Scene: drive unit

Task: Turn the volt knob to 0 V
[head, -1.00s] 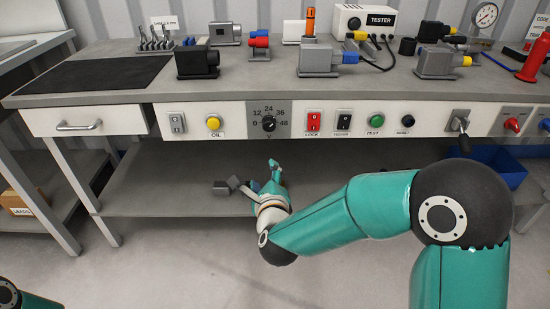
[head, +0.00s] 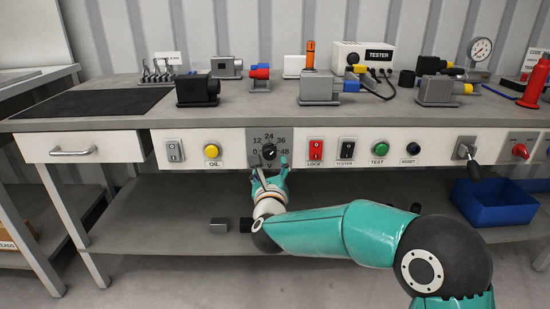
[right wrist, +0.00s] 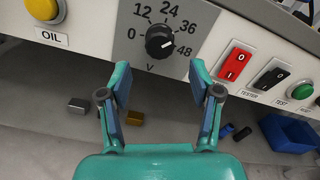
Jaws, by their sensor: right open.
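The volt knob (head: 269,152) is a round black dial on a grey panel (right wrist: 124,45) in the bench front, with 0, 12, 24, 36 and 48 around it. In the right wrist view the knob (right wrist: 159,41) has a pale mark on its right side, toward the 36 and 48 side; the exact setting is hard to read. My right gripper (head: 269,169) is just below and in front of the knob. In the right wrist view its two fingers (right wrist: 160,76) are spread and empty, with the knob above the gap, untouched. My left gripper is out of view.
A yellow OIL button (head: 211,151) sits left of the panel. A red LOCK switch (head: 316,150), a black TESTER switch (head: 346,149) and a green TEST button (head: 380,148) sit to its right. A blue bin (head: 492,205) stands on the lower shelf.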

